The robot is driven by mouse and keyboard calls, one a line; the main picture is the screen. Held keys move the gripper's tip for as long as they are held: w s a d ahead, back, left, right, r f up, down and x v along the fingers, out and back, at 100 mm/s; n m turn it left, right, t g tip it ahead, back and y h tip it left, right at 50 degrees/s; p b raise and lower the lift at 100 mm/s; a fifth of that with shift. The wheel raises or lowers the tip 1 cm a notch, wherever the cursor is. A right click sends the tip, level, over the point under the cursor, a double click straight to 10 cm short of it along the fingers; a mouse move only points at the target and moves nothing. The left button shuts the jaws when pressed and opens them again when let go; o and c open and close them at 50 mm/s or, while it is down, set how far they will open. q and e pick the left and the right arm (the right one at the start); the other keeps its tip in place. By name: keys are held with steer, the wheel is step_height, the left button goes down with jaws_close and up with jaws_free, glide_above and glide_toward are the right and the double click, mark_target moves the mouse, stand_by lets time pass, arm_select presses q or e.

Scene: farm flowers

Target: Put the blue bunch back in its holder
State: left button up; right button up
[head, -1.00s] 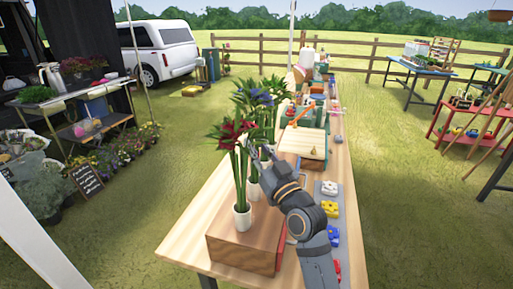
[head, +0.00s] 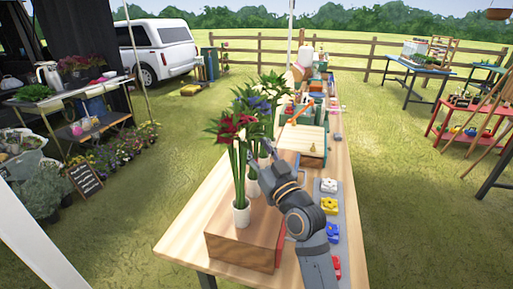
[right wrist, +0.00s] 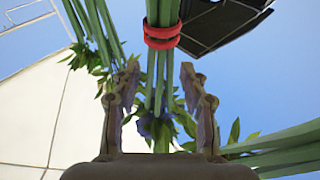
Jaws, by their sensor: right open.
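The blue bunch (head: 261,102) stands upright behind the red bunch (head: 234,125) in the head view. A white holder (head: 253,189) shows partly behind the front white holder (head: 241,213); whether the blue bunch's stems sit in it is hidden. My right gripper (head: 258,158) is beside the stems. In the right wrist view its open fingers (right wrist: 160,72) lie either side of green stems with a red band (right wrist: 163,36). Blue-violet petals (right wrist: 152,126) show beyond these stems. I cannot tell whether the fingers touch them. My left gripper is not in view.
The holders stand on a brown wooden block (head: 235,246) at the table's near end. Colored items, including a yellow one (head: 329,206), lie along the right side. A wooden box (head: 302,140) stands behind. The table's left strip (head: 195,222) is clear.

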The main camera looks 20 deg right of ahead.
steer(key=shift+r+p, duration=0.35)
steer(key=shift+r, duration=0.05)
steer(key=shift+s+r+p, duration=0.1)
steer(key=shift+r+p, duration=0.35)
steer(key=shift+s+d+f+b, duration=0.2)
steer(key=shift+s+f+b, duration=0.45)
steer(key=shift+s+f, duration=0.35)
steer(key=p+v, duration=0.4)
steer(key=v, duration=0.5)
steer(key=shift+s+r, duration=0.3)
steer(key=shift+s, duration=0.05)
